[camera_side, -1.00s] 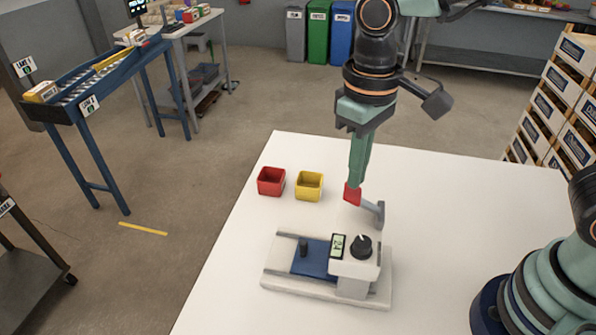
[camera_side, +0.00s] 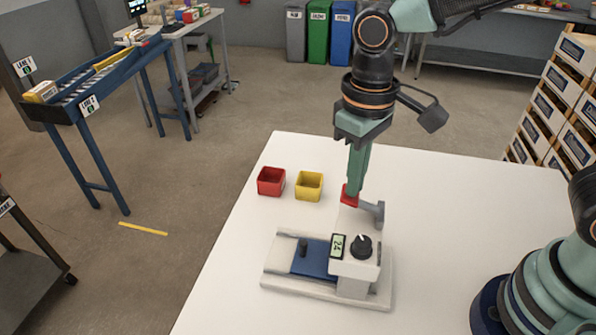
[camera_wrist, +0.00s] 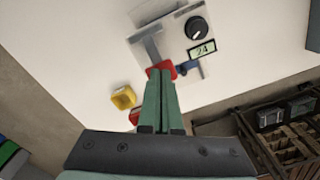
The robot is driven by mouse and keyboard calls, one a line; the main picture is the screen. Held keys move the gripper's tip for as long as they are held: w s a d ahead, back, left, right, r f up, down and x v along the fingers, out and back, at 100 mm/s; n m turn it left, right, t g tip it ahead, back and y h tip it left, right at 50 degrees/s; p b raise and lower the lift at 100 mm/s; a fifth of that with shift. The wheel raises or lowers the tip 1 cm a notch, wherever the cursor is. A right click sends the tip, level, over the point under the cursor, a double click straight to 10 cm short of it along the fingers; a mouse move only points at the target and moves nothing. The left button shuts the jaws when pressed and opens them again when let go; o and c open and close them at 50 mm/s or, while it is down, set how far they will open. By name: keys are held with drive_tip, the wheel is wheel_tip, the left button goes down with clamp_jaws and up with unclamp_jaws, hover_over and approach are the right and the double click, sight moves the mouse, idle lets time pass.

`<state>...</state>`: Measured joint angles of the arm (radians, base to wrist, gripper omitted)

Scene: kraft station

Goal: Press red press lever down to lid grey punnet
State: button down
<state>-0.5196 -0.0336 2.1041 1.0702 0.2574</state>
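The press lever is a grey arm (camera_side: 376,211) with a red grip (camera_side: 349,196), behind the press's right end. The red grip also shows at my fingertips in the wrist view (camera_wrist: 154,72). The white press (camera_side: 356,283) has a blue slide (camera_side: 313,258), a black knob (camera_side: 361,246) and a display reading 24. My gripper (camera_side: 351,184) points down with its fingers together, tips at the top of the red grip and apparently touching it. It looks shut, with nothing visible between the fingers. I cannot make out a grey punnet in either view.
A red bin (camera_side: 271,181) and a yellow bin (camera_side: 309,186) stand on the white table (camera_side: 470,200), left of my gripper and behind the press. The table right of the press is clear up to my teal arm parts.

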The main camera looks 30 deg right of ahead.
drive_tip(key=shift+f, duration=1.2)
drive_tip(key=shift+r, duration=0.1)
wheel_tip(320, 180, up, 9)
idle(1.3)
drive_tip(key=d+m+t, duration=0.3)
drive_tip(key=d+t, duration=0.2)
drive_tip(key=d, duration=1.1)
drive_tip(key=shift+s+d+t, duration=0.15)
drive_tip(key=shift+d+t, duration=0.15)
